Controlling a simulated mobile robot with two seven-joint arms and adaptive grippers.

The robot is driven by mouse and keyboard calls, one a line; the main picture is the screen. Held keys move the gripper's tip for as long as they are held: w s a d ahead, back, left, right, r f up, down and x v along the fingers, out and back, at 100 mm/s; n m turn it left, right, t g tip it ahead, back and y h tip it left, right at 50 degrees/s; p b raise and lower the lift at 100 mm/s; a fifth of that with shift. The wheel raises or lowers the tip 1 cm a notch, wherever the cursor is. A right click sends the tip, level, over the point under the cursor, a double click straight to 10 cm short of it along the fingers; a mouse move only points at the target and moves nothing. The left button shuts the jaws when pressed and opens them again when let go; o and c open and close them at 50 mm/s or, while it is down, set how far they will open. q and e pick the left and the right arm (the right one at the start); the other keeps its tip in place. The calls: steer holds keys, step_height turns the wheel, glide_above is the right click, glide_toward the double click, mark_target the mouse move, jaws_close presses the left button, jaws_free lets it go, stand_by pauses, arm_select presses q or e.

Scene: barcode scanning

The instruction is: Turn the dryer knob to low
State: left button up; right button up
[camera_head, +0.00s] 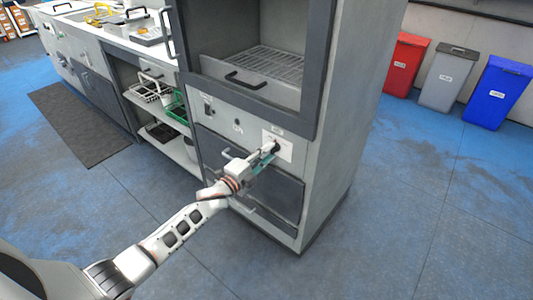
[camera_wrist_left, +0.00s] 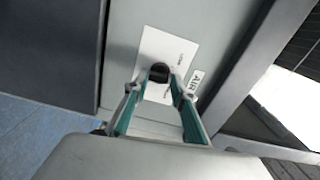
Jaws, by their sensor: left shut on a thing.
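The dryer knob (camera_wrist_left: 159,72) is a small black knob on a white label plate (camera_wrist_left: 186,52) in the left wrist view. In the head view the plate (camera_head: 285,146) is on the right of the dryer's front panel, below the chamber opening. My left gripper (camera_wrist_left: 159,82) has its teal fingers on either side of the knob and is shut on it. In the head view the left gripper (camera_head: 272,150) reaches the knob from the front and partly covers it. The plate's small print is too blurred to read. My right gripper is in neither view.
The dryer chamber holds a wire rack (camera_head: 270,65) above the panel. Drawers with handles (camera_head: 280,190) are below the knob. A counter with open shelves (camera_head: 165,140) stands to the left. Red (camera_head: 405,65), grey (camera_head: 447,78) and blue (camera_head: 497,92) bins stand at the back right. The right floor is clear.

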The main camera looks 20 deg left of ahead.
arm_select(q)
steer(key=n+p, duration=0.2)
steer(key=n, duration=0.5)
steer(key=shift+n, duration=0.3)
stand_by(0.5)
steer(key=o, duration=1.1)
